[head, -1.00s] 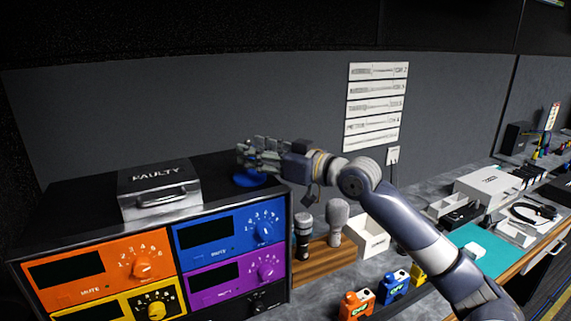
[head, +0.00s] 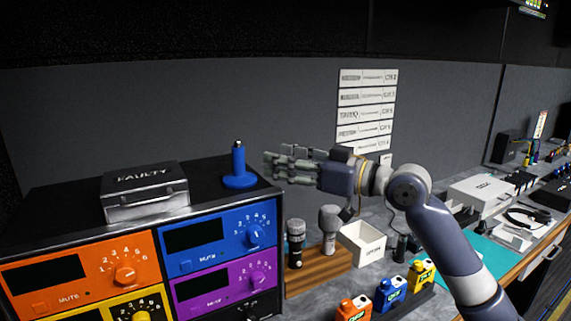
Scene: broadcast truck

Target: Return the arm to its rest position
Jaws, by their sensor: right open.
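My right arm (head: 425,210) comes in from the lower right, bent at the elbow. My right gripper (head: 270,166) points left, open and empty. It is just right of a blue stand with an upright post (head: 239,168), with a small gap showing between them. The stand rests on top of the equipment rack (head: 210,197). My left gripper is not in view.
A metal box labelled FAULTY (head: 145,190) sits on the rack's left side. Microphones (head: 329,228) stand on a wooden board beside a white box (head: 362,242). Coloured battery-like packs (head: 389,292) stand on the bench below my arm. Label strips (head: 366,112) hang on the wall behind.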

